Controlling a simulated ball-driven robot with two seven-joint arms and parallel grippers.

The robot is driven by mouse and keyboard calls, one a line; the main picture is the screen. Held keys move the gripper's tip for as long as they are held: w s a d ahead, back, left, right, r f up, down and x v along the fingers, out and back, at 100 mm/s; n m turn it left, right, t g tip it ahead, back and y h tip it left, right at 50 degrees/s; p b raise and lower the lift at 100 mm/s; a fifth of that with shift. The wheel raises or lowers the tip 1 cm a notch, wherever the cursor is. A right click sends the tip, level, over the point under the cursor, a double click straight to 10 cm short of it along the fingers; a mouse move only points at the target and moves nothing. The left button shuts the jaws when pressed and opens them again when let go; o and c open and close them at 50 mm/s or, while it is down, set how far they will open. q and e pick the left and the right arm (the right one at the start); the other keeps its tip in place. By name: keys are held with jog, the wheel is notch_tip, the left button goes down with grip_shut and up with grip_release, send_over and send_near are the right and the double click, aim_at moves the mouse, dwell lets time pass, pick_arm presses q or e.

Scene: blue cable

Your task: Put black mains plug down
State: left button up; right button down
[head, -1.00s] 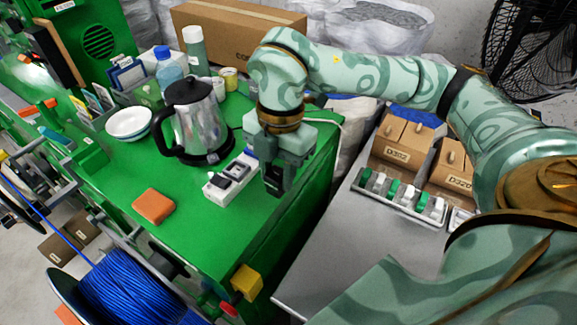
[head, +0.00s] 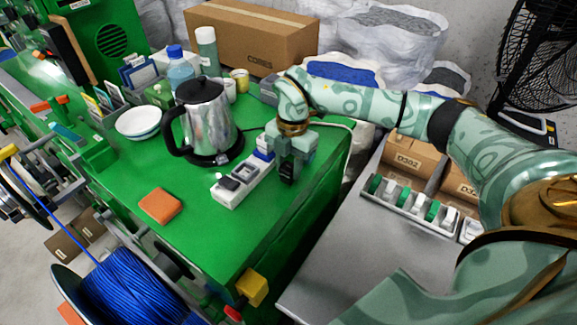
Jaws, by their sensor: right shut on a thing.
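My right gripper (head: 287,174) points down at the right side of the green bench, just right of the white power strip (head: 232,195). It is shut on the black mains plug (head: 288,171), a small dark block between its fingers, mostly hidden by them. I cannot tell whether the plug touches the bench top. My left gripper is not in view.
A steel kettle (head: 207,118) on a black base stands left of the gripper. An orange sponge (head: 160,206) lies near the front. The green bench top (head: 215,245) is clear in front of the strip. A grey table (head: 365,235) with bins stands at right.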

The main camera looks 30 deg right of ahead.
jog(key=shift+f, duration=0.3)
jog(key=c, duration=1)
grip_release()
jog(key=r, duration=0.4)
jog(key=d+r+p, duration=0.1)
jog(key=r, duration=0.7)
jog(key=shift+w+d+r+p, duration=0.1)
jog(key=shift+w+d+p, duration=0.1)
jog(key=shift+w+p, duration=0.15)
